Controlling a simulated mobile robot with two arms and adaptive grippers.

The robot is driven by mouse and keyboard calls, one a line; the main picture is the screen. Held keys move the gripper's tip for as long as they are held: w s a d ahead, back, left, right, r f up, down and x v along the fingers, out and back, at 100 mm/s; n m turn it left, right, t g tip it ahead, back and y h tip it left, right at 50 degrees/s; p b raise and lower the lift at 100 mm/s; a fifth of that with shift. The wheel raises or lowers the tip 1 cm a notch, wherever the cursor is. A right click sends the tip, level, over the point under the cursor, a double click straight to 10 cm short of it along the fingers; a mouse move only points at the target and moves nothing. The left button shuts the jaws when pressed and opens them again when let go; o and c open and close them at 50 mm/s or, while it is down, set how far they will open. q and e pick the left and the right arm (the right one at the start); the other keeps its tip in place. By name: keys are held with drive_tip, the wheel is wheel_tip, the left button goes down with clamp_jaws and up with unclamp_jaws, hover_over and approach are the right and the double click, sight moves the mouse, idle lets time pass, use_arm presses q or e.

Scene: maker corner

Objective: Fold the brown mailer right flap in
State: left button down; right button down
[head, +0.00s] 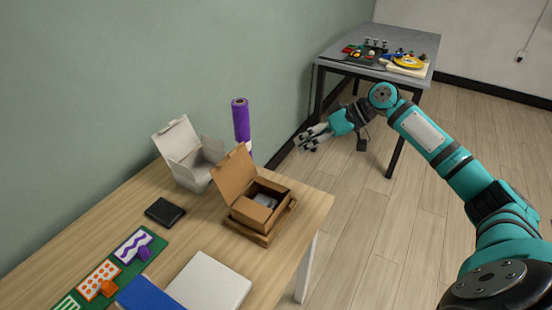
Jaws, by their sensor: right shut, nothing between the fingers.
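The brown mailer (236,178) stands open near the right end of the wooden table. Its tall lid panel stands up at the back left. A grey item (265,200) lies inside it. Brown cardboard shows low along the front and right sides; at this size I cannot tell the right flap's exact angle. My right gripper (303,139) is shut and empty. It is in the air behind and to the right of the mailer, apart from it. My left gripper is not in view.
A white open box (180,143) and a purple roll (241,120) stand behind the mailer. A black wallet-like item (165,212), a green mat (75,289) with cards and a white flat box (209,281) lie on the table. A grey workbench (410,42) stands far off.

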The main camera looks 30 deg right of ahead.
drive_tip(key=p, duration=0.2)
approach(258, 181)
drive_tip(key=w+a, duration=0.2)
drive_tip(key=w, duration=0.1)
drive_tip(key=shift+s+a+f, duration=0.1)
drive_tip(key=shift+a+f, duration=0.25)
drive_tip(key=shift+f, duration=0.5)
drive_tip(key=shift+s+a+f+p, duration=0.2)
drive_tip(key=shift+a+f+p, duration=0.1)
drive_tip(key=shift+f, duration=0.4)
drive_tip(key=shift+s+a+p, duration=0.1)
drive_tip(key=shift+a+p, duration=0.05)
drive_tip(key=shift+p, duration=0.2)
